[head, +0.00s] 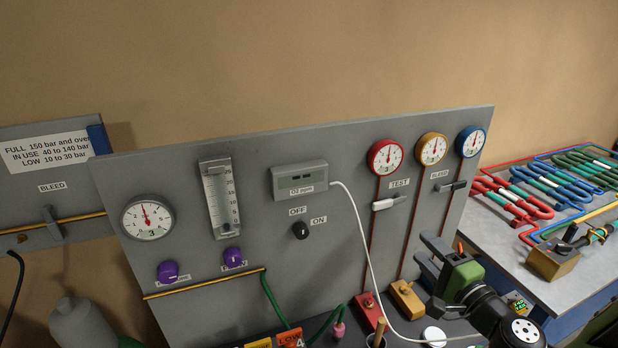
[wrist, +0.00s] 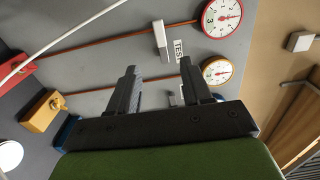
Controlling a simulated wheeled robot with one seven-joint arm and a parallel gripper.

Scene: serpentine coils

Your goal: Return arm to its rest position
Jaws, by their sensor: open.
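My gripper (head: 432,275) is in front of the lower right part of the grey panel (head: 270,190) in the head view. In the wrist view my gripper (wrist: 160,85) has its two dark fingers spread apart, with nothing between them. The fingers point at the panel near the TEST label. The white TEST lever (head: 389,202) shows beyond the fingers in the wrist view (wrist: 160,40). My gripper appears apart from the levers and gauges.
Red (head: 385,157), yellow (head: 431,149) and blue (head: 470,142) gauges sit at the panel's upper right. A red block (head: 368,312) and a yellow block (head: 407,299) stand below. A white cable (head: 362,240) hangs across the panel. Coloured coils (head: 560,185) lie on the right bench.

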